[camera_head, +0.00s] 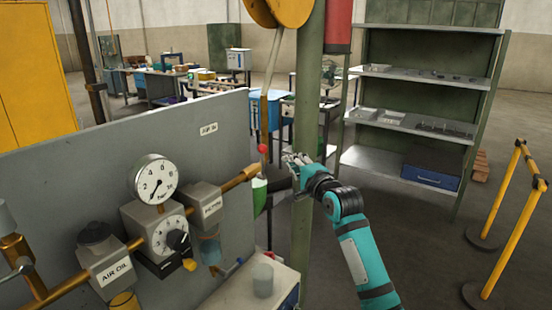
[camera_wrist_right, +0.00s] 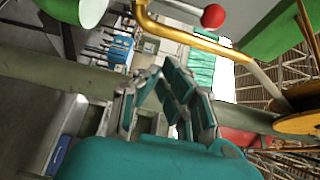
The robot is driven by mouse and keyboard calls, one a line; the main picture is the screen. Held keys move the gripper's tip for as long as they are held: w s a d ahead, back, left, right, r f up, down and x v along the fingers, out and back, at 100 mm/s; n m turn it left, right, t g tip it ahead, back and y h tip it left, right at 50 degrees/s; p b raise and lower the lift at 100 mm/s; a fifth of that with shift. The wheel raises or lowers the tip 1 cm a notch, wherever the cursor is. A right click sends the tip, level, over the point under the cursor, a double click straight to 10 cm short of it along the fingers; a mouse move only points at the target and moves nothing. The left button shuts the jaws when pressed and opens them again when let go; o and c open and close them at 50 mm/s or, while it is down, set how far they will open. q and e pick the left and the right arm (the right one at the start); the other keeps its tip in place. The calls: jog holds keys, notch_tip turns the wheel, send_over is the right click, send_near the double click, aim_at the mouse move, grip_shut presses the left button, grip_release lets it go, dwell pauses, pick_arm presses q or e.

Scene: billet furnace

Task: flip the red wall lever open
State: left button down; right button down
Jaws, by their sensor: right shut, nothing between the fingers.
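A red ball knob (camera_head: 263,148), seemingly the end of the red lever, sits just past the right edge of the grey panel, above a green part. The knob also shows at the top of the right wrist view (camera_wrist_right: 213,16), by a bent brass pipe. My right gripper (camera_head: 294,160) is just right of the knob and apart from it. In the wrist view its fingers (camera_wrist_right: 161,76) come together with nothing between them, below the knob. The lever's pivot is not clear. My left gripper is not in view.
The grey panel (camera_head: 80,165) carries a pressure gauge (camera_head: 155,179), a regulator and brass piping at left. A green post (camera_head: 308,90) stands right behind my right gripper. A grey cabinet top with a cup (camera_head: 263,280) is below. Shelves (camera_head: 425,75) and yellow barriers stand right.

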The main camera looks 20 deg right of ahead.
aim_at(263, 162)
jog(key=a+p, duration=0.1)
jog(key=w+a+p, duration=0.1)
jog(key=w+a, duration=0.1)
jog(key=a, duration=0.1)
jog(key=shift+w+p, duration=0.1)
jog(key=shift+p, duration=0.3)
jog(key=shift+s+a+n+t+b, duration=0.2)
jog(key=shift+a+n+t+b, duration=0.15)
jog(key=shift+n+b, duration=0.3)
dwell(0.3)
